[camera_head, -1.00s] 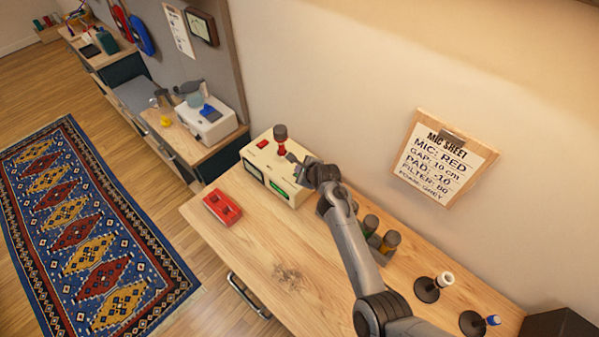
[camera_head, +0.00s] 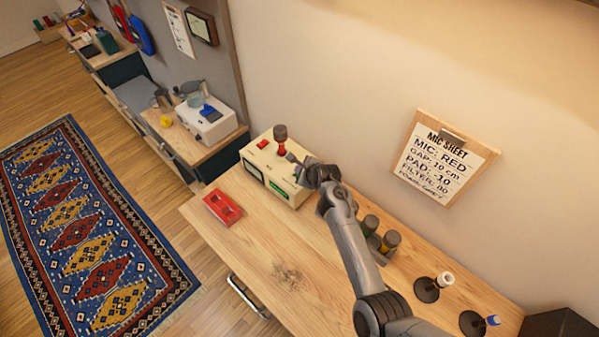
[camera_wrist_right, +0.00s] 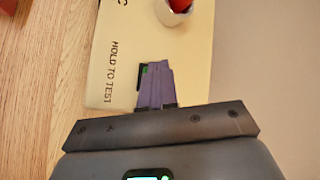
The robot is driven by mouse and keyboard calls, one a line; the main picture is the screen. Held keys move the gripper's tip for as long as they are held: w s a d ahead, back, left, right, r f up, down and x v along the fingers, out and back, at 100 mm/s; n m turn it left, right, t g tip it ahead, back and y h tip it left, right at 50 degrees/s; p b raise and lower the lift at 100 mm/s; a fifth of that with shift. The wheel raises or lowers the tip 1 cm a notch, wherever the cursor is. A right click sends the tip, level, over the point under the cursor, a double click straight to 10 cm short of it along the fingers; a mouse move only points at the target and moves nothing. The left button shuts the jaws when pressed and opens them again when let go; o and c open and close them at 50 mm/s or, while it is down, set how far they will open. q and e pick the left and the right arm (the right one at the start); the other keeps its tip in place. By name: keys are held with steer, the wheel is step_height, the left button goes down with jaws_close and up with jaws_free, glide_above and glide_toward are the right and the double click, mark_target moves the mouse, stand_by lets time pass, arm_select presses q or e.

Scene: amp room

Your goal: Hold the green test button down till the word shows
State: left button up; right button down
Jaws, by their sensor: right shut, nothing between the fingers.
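A cream test box (camera_head: 262,163) stands at the far left end of the wooden bench, with a green-lit display (camera_head: 279,190) on its front. Any word there is too small to read. My right gripper (camera_head: 291,158) is shut and empty, its tips at the box top. In the right wrist view the shut fingers (camera_wrist_right: 155,86) lie over the spot beside the "HOLD TO TEST" lettering (camera_wrist_right: 106,72). A sliver of the green button (camera_wrist_right: 145,71) shows at the fingertips; the rest is hidden. I cannot tell whether it is pressed down. My left gripper is out of view.
A red-banded microphone (camera_head: 281,138) stands on the box close to my fingers, near a red switch (camera_head: 263,145). A red case (camera_head: 222,208) lies in front. Capped cylinders (camera_head: 370,224) and two small stands (camera_head: 427,289) sit along the bench. The bench's front middle is mostly clear.

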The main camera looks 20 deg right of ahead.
stand_by(0.6)
stand_by(0.3)
steer(key=shift+r+p, duration=0.8)
steer(key=shift+p, duration=0.15)
steer(key=shift+r, duration=0.1)
steer(key=shift+r+p, duration=0.55)
steer(key=shift+p, duration=0.05)
step_height(320, 180, up, 4)
steer(key=p, duration=0.4)
steer(key=shift+f, duration=0.1)
